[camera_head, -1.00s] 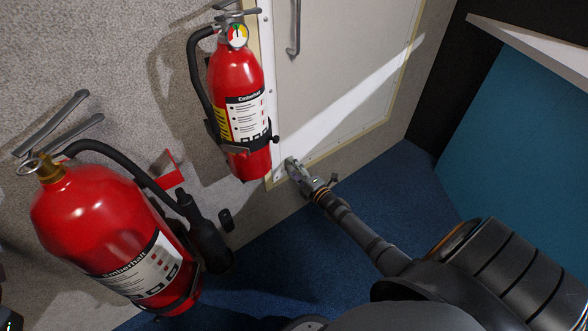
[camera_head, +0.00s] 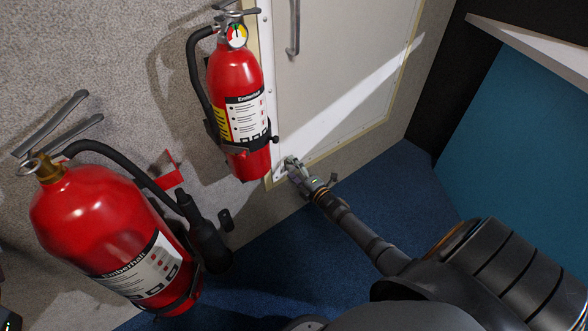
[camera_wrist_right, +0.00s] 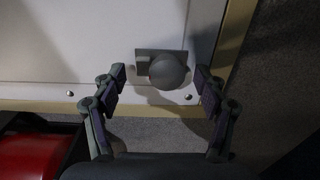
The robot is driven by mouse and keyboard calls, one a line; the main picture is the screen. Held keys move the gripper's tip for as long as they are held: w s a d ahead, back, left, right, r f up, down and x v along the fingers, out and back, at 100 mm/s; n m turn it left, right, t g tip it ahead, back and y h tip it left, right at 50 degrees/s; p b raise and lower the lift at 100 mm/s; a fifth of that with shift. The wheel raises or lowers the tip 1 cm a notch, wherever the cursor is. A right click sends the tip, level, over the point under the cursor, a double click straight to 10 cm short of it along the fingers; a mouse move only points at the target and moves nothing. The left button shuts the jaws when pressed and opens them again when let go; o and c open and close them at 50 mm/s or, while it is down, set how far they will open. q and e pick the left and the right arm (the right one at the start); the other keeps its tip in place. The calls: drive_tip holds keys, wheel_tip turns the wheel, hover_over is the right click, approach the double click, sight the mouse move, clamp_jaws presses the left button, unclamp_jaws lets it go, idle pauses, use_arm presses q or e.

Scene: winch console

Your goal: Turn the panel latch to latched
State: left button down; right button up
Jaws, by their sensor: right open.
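The panel latch (camera_wrist_right: 168,70) is a grey rectangular plate with a round knob, near the lower edge of the pale panel (camera_wrist_right: 60,50) in the right wrist view. The panel also shows in the head view (camera_head: 340,75). My right gripper (camera_wrist_right: 160,80) is open, with one finger on each side of the knob and visible gaps between. I cannot tell how far its tips are from the panel in depth. In the head view, my right gripper (camera_head: 291,167) is at the panel's lower left corner and mostly hides the latch. My left gripper is not in view.
A red fire extinguisher (camera_head: 235,75) hangs just left of the panel, close to my right gripper. A larger one (camera_head: 95,220) stands at lower left. A handle (camera_head: 294,25) is higher on the panel. Blue floor (camera_head: 375,195) lies open below and right.

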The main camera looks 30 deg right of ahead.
drive_tip(key=s, duration=1.2)
drive_tip(key=shift+d, duration=0.45)
